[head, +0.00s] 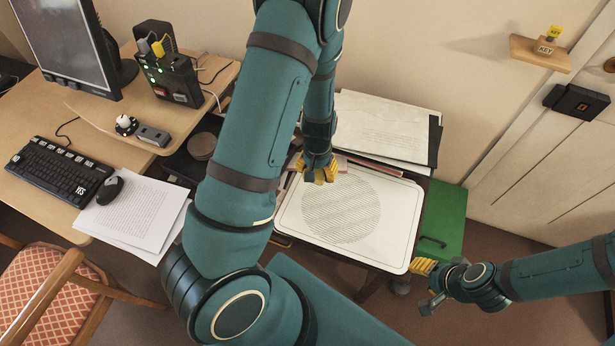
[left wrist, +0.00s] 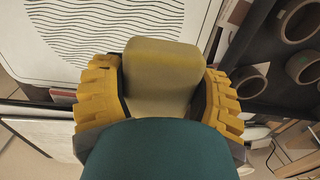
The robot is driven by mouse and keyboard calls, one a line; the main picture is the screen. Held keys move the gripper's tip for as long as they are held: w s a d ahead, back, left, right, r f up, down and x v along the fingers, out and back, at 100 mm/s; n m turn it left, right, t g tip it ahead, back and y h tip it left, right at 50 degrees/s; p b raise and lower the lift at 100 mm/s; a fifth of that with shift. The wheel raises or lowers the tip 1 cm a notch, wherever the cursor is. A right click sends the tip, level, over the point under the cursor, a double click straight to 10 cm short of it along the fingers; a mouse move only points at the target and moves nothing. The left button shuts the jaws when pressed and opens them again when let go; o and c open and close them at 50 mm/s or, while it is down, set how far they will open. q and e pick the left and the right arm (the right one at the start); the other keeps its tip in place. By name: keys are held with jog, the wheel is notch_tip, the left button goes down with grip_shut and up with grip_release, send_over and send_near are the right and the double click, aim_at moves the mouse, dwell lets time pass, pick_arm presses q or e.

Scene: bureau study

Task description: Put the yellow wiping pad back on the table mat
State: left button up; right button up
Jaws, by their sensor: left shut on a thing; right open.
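The yellow wiping pad (left wrist: 163,72) is a blunt, dull yellow block in the left wrist view, held between the two ridged yellow fingers of my left gripper (left wrist: 160,92). In the head view my left gripper (head: 320,171) is over the back-left part of the table mat, and I cannot make out the pad apart from the fingers. The table mat (head: 398,245) is white and rounded, with a circle of wavy lines; it also shows in the left wrist view (left wrist: 60,75). I cannot tell the pad's height above it. My right gripper (head: 428,284) is open and empty, beyond the mat's front-right corner.
Papers (head: 385,125) lie behind the mat. A green case (head: 446,215) stands at its right. At the left are a desk with a keyboard (head: 62,171), a mouse (head: 110,190) and loose sheets (head: 133,212), and a chair (head: 48,290). The mat's surface looks clear.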

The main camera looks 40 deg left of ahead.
aim_at(314, 192)
pick_arm(q)
jog(key=shift+a+f, duration=0.15)
jog(key=shift+f, duration=0.05)
notch_tip(314, 192, down, 10)
jog(key=shift+r+b, duration=0.15)
jog(key=shift+b, duration=1.1)
jog(key=shift+r, duration=0.1)
jog(key=shift+f, duration=0.2)
jog(key=o, duration=1.3)
jog(key=shift+r, duration=0.1)
